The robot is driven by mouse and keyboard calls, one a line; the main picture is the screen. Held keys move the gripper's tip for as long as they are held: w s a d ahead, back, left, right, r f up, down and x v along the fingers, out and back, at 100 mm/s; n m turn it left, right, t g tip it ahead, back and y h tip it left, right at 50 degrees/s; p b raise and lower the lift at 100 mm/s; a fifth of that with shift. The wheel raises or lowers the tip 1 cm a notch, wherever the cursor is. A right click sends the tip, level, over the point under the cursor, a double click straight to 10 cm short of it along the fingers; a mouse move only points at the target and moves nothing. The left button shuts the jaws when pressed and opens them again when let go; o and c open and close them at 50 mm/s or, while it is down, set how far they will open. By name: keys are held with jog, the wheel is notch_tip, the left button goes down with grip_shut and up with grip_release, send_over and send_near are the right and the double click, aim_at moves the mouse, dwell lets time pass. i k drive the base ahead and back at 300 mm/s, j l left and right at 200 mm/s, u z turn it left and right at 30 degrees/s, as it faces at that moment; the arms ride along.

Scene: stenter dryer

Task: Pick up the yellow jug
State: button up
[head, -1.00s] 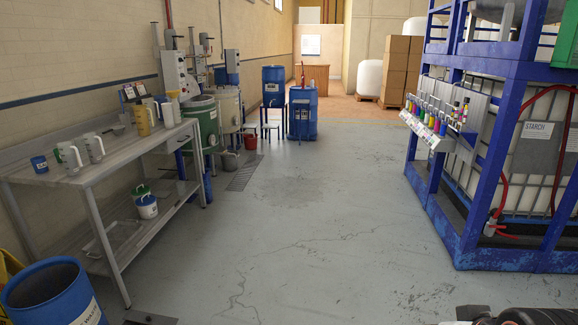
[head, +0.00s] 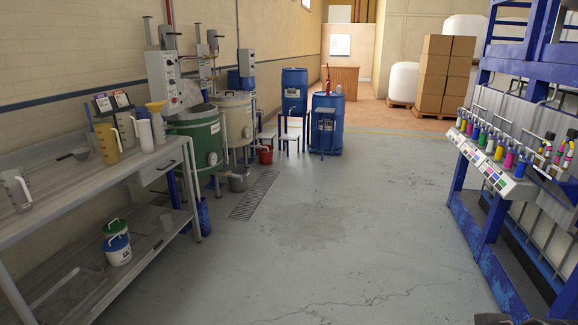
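The yellow jug (head: 107,144) stands upright on the top of the grey workbench (head: 60,173) at the left. A white jug (head: 145,135) stands just right of it, with a yellow funnel-like piece (head: 155,108) near it. A grey jug (head: 16,190) stands nearer, at the left edge of the picture. A scoop or ladle (head: 80,154) lies on the bench left of the yellow jug.
A green vat (head: 197,140) stands behind the bench. A blue rack (head: 490,225) with several coloured bottles stands at the right. The middle floor is clear.

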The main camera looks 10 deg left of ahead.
aim_at(105, 132)
jog(key=i+j+u, duration=0.1)
jog(key=i+u, duration=0.3)
jog(key=i, duration=0.2)
jog(key=i+u, duration=0.45)
jog(key=i, duration=0.2)
jog(key=i+l+u, duration=0.4)
jog(key=i, duration=0.2)
